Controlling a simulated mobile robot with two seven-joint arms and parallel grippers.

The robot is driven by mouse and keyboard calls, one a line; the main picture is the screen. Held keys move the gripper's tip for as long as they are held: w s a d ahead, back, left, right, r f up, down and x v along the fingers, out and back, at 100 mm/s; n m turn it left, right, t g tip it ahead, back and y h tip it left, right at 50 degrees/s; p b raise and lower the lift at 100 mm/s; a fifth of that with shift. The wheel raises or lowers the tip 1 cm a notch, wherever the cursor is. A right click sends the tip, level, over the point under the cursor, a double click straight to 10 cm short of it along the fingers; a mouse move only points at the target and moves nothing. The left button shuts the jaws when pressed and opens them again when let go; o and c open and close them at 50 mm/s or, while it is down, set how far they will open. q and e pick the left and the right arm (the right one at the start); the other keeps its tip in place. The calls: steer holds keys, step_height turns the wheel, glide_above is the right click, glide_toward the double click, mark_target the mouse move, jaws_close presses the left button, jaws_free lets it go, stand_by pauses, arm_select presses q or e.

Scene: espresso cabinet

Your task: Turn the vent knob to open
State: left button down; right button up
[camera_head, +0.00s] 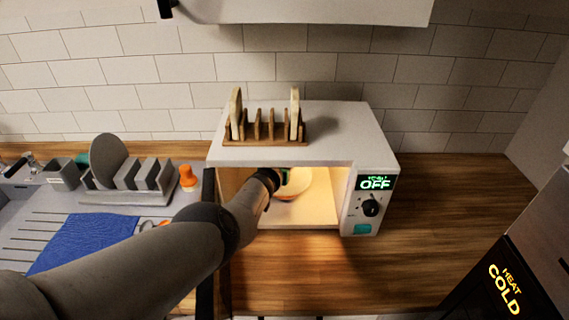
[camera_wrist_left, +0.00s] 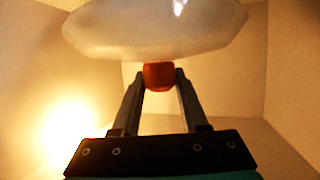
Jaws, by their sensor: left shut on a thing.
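My left arm reaches through the open front of the white microwave (camera_head: 290,125), and my left gripper (camera_head: 277,181) is inside it. In the left wrist view, the fingertips of my left gripper (camera_wrist_left: 159,76) are shut on a small red-orange knob (camera_wrist_left: 158,77). The knob sits against a pale, translucent rounded cover (camera_wrist_left: 150,30). In the head view this cover (camera_head: 298,183) is partly hidden by my gripper. No markings on the knob can be seen, so its turned position cannot be told. My right gripper is not in view.
The dark microwave door (camera_head: 207,245) stands open at the left of the cavity. A wooden toast rack (camera_head: 265,138) stands on top. The control panel display (camera_head: 375,183) reads OFF above a black dial (camera_head: 371,208). The wooden counter (camera_head: 450,220) to the right is clear.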

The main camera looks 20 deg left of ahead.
arm_select(q)
steer(key=shift+c, duration=2.1)
jaws_free()
steer(key=shift+n+y, duration=0.3)
steer(key=shift+n, duration=0.1)
